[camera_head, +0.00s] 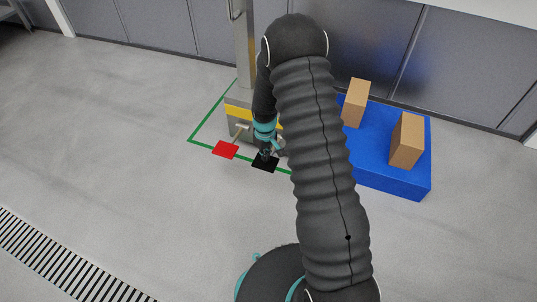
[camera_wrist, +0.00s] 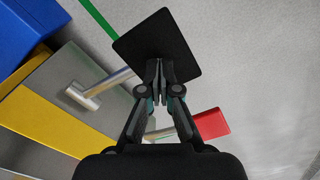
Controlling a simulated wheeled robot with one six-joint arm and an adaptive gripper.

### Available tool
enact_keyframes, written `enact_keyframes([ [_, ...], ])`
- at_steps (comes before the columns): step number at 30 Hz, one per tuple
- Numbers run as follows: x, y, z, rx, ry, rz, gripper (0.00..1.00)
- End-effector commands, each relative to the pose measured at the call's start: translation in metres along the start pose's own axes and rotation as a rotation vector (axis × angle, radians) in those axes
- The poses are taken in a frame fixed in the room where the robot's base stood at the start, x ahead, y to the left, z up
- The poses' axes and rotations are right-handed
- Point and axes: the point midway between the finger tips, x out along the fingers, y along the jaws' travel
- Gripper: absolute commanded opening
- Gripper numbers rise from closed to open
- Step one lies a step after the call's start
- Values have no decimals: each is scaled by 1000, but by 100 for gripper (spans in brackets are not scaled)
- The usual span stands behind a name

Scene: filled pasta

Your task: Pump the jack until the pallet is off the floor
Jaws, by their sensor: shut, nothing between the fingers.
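The jack (camera_head: 240,112) is a grey and yellow body with a tall metal mast, and it also shows in the wrist view (camera_wrist: 62,82). Two pedals stick out of its front on metal rods: a red one (camera_head: 225,150) on the left and a black one (camera_head: 264,165) on the right. The blue pallet (camera_head: 390,183) lies to the right of the jack; I cannot tell any gap under it. My gripper (camera_head: 265,156) is shut and empty, pointing down at the black pedal (camera_wrist: 158,46). Its fingertips overlap the pedal's near edge; contact is unclear. The red pedal (camera_wrist: 211,123) is beside the gripper.
Two cardboard boxes (camera_head: 407,140) (camera_head: 355,103) stand on the pallet. A green line (camera_head: 205,120) marks the floor around the jack. Grey cabinets (camera_head: 390,50) close off the back. A floor grate (camera_head: 60,262) lies at the lower left. The floor at left is clear.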

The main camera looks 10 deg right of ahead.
Motion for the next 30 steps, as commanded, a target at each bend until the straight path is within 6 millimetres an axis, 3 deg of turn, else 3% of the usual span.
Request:
enact_keyframes([
  [25, 70, 0, -1, 0, 1, 1, 0],
  [30, 60, 0, -1, -1, 2, 1, 0],
])
